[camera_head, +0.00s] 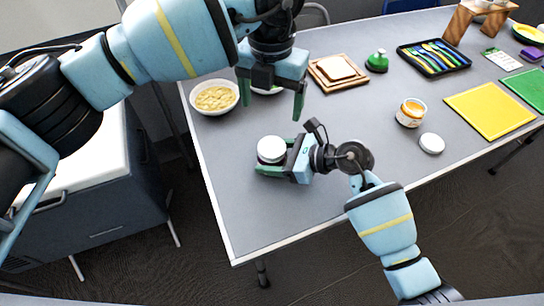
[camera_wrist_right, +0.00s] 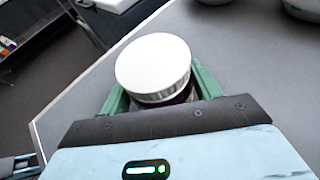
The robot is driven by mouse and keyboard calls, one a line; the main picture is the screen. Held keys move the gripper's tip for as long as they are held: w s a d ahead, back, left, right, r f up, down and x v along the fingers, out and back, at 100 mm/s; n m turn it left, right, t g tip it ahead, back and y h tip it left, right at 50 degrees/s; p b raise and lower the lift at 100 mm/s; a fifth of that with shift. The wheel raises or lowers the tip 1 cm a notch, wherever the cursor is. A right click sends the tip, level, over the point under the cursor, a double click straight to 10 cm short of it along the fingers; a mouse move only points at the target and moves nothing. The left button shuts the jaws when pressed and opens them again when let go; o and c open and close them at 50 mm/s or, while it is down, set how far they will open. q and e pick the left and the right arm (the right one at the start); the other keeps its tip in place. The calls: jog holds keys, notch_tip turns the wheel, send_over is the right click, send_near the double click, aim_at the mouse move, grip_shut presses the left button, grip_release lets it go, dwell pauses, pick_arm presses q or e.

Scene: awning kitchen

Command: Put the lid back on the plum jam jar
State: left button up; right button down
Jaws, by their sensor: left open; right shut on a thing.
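The plum jam jar (camera_wrist_right: 178,98) stands near the table's left edge, its dark contents just showing under a white lid (camera_wrist_right: 153,63). The lid (camera_head: 271,148) lies on top of the jar; I cannot tell whether it is fully seated. My right gripper (camera_head: 272,162) is shut around the jar, with one green finger on each side in the right wrist view. My left gripper (camera_head: 271,103) is open and empty, above and behind the jar in the head view, apart from the lid.
An orange jar (camera_head: 410,113) and a loose white lid (camera_head: 432,143) stand to the right. Behind are a bowl of yellow food (camera_head: 215,97), a wooden board with bread (camera_head: 337,72), a green-topped object (camera_head: 377,61) and a cutlery tray (camera_head: 434,58). The table's front middle is clear.

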aim_at(285, 157)
jog(key=shift+c, duration=1.3)
grip_release()
jog(key=shift+v, duration=3.95)
jog(key=shift+f, duration=0.1)
